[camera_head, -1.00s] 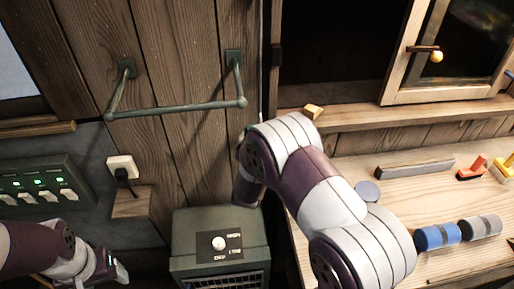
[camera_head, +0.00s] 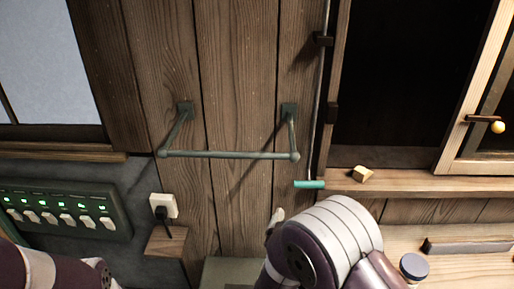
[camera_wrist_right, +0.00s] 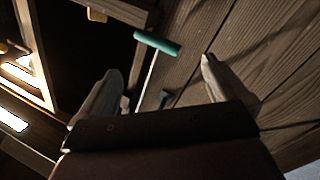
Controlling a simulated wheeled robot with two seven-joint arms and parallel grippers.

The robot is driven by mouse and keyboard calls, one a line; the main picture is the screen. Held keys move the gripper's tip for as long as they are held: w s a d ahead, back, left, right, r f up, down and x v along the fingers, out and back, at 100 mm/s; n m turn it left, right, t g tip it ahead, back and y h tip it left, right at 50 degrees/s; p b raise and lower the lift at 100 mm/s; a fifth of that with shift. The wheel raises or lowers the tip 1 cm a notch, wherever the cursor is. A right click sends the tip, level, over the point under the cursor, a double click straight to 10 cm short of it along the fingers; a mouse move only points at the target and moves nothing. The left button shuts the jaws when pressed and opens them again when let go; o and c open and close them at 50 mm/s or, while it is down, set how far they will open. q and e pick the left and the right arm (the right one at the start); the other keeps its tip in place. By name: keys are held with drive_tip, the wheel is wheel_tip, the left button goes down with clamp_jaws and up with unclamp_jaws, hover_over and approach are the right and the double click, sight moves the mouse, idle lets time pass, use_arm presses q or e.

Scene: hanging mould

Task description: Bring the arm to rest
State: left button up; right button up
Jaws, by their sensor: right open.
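My right arm (camera_head: 335,238) rises from the bottom edge of the head view, right of the middle. Only a pale fingertip of my right gripper (camera_head: 277,216) shows beyond it. In the right wrist view the right gripper (camera_wrist_right: 158,74) has its two fingers wide apart with nothing between them. A teal handle (camera_head: 309,184) on a thin hanging rod is above and right of the fingertip, apart from it. The teal handle also shows past the fingers in the wrist view (camera_wrist_right: 158,43). My left arm (camera_head: 50,272) shows at the bottom left; its fingers cannot be made out.
A grey-green wall rail (camera_head: 228,155) sticks out from the plank wall. A switch panel (camera_head: 65,212) and a plugged socket (camera_head: 163,206) are at the left. A yellow block (camera_head: 362,174) lies on the window ledge. A dark bar (camera_head: 470,245) lies on the bench at the right.

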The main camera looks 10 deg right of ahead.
drive_tip(key=s+a+f+g+y, duration=0.5)
drive_tip(key=a+f+g+y, duration=0.35)
drive_tip(key=f+y, duration=0.2)
drive_tip(key=s+d+r+n+g, duration=0.1)
drive_tip(key=s+g, duration=0.4)
drive_tip(key=s, duration=0.5)
drive_tip(key=s+d+r, duration=0.1)
drive_tip(key=d+r, duration=0.2)
drive_tip(key=d, duration=0.2)
drive_tip(key=shift+r+h, duration=0.25)
drive_tip(key=shift+h, duration=0.2)
